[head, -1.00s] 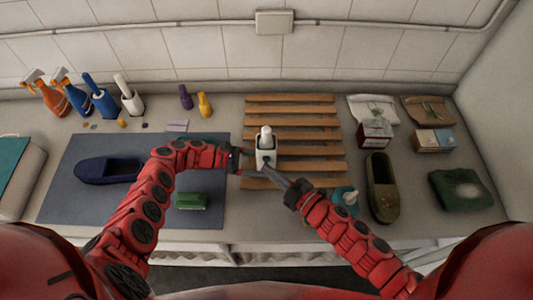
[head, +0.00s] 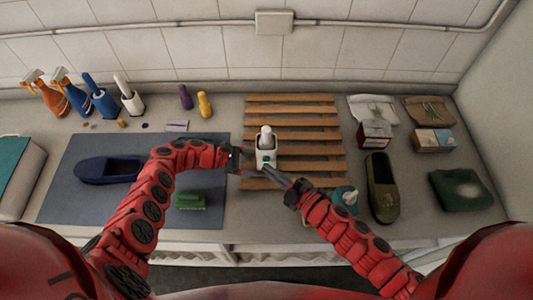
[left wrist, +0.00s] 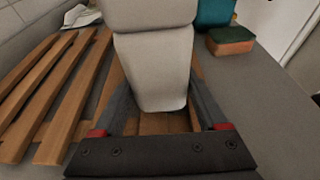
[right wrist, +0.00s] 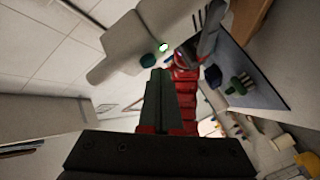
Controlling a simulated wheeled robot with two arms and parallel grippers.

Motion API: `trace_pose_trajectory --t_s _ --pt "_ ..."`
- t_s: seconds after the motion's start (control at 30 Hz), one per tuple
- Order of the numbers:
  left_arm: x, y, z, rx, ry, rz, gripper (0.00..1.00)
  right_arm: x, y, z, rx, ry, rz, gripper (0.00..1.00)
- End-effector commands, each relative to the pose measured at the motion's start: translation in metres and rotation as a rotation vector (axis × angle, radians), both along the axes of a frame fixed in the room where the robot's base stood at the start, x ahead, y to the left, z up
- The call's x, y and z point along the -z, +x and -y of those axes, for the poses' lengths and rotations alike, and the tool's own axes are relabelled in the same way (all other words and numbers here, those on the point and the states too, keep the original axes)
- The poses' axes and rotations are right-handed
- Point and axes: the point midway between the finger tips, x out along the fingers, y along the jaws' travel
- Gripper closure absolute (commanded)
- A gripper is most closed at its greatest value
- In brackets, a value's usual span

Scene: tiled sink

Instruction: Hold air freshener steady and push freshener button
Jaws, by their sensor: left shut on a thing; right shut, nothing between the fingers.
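The white air freshener (head: 264,142) stands upright at the left part of the wooden slatted rack (head: 310,148). My left gripper (head: 246,160) is shut on its body from the left. In the left wrist view the pale freshener (left wrist: 155,65) is between the two fingers; its far side is hidden. My right gripper (head: 269,169) is shut and empty, its tips just in front of the freshener's lower front. A green spot shows on that front. In the right wrist view the freshener (right wrist: 125,48) carries a bright green spot, just beyond the closed fingertips (right wrist: 160,76).
A blue-grey mat (head: 70,190) with a dark shoe and a green brush (head: 190,201) lies left. A teal-and-white item (head: 345,197) sits close beside my right forearm. An olive shoe (head: 382,188), boxes and a green cloth (head: 460,190) lie right. Bottles stand back left.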

Motion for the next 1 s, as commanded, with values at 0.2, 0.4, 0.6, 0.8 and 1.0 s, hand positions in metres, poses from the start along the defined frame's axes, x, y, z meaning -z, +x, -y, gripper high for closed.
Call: trace_pose_trajectory --t_s 0.2,0.4,0.6,0.8,1.0 --pt "0.0 0.0 0.0 0.0 0.001 0.0 0.56 0.0 0.0 0.0 0.0 0.0 0.0 1.0" --pt "0.001 0.0 0.0 0.0 0.001 -0.001 0.56 0.002 -0.014 0.001 0.002 -0.001 -0.003 1.0" --pt "0.001 0.0 0.0 0.0 0.001 -0.001 0.56 0.0 -0.037 0.0 -0.001 0.001 -0.002 1.0" --pt "0.0 0.0 0.0 0.0 0.001 0.0 0.56 0.001 -0.056 0.001 0.002 -0.001 -0.003 1.0" --pt "0.0 0.0 0.0 0.0 0.001 -0.001 0.56 0.0 -0.061 0.0 -0.001 -0.001 -0.001 1.0"
